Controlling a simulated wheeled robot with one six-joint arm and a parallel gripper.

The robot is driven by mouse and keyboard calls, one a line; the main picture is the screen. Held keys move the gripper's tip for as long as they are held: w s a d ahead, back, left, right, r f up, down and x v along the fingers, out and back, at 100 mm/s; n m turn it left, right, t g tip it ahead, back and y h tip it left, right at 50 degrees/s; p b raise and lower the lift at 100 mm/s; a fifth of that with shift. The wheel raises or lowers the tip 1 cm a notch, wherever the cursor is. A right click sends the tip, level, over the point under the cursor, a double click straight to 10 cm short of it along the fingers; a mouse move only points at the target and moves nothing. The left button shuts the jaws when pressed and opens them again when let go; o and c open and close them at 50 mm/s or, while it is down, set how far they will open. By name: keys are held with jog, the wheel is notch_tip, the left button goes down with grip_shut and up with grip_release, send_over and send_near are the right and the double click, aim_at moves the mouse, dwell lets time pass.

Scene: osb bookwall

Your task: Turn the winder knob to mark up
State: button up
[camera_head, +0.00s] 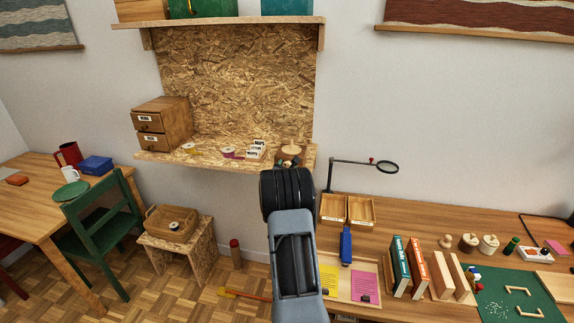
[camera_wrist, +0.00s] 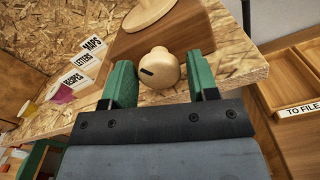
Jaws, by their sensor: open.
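The winder knob (camera_wrist: 160,70) is a round pale wooden knob on the front of a brown wooden block (camera_wrist: 150,42). A short dark mark (camera_wrist: 147,71) shows on the knob's left side in the wrist view, pointing left. A pale wooden disc (camera_wrist: 150,8) sits on the block; it also shows in the head view (camera_head: 291,148). My gripper (camera_wrist: 161,76) is open, with one green finger on each side of the knob. I cannot tell whether either finger touches it. In the head view my arm hides most of the winder's front.
The winder stands near the right end of an OSB shelf (camera_head: 215,163). Left of it are a label holder (camera_head: 257,150), small spools (camera_head: 228,152) and a drawer box (camera_head: 161,124). Wooden trays (camera_head: 347,209) and a magnifier (camera_head: 387,167) are to the right, on the lower desk.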

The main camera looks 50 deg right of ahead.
jog(key=shift+w+d, duration=0.4)
jog(key=shift+d, duration=0.2)
jog(key=shift+c, duration=0.4)
